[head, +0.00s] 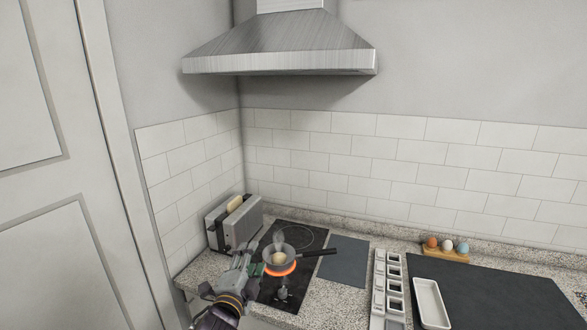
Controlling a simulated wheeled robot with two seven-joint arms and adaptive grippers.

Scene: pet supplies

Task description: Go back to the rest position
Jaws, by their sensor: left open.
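My left gripper (258,259) reaches in from the lower left over the left side of the black cooktop. It is open, and I see nothing held in it. It is close to the left side of a small grey pan (290,266); I cannot tell whether they touch. The pan sits on a glowing orange burner with its dark handle pointing right, and a pale yellowish thing (278,258) lies in it. My right gripper is not in view.
A grey toaster (243,228) with a bread slice (235,203) stands behind the gripper. A dark board (348,258), white-framed containers (378,290), a white tray (431,303) and an egg holder (445,254) lie right. A steel hood (285,50) hangs above.

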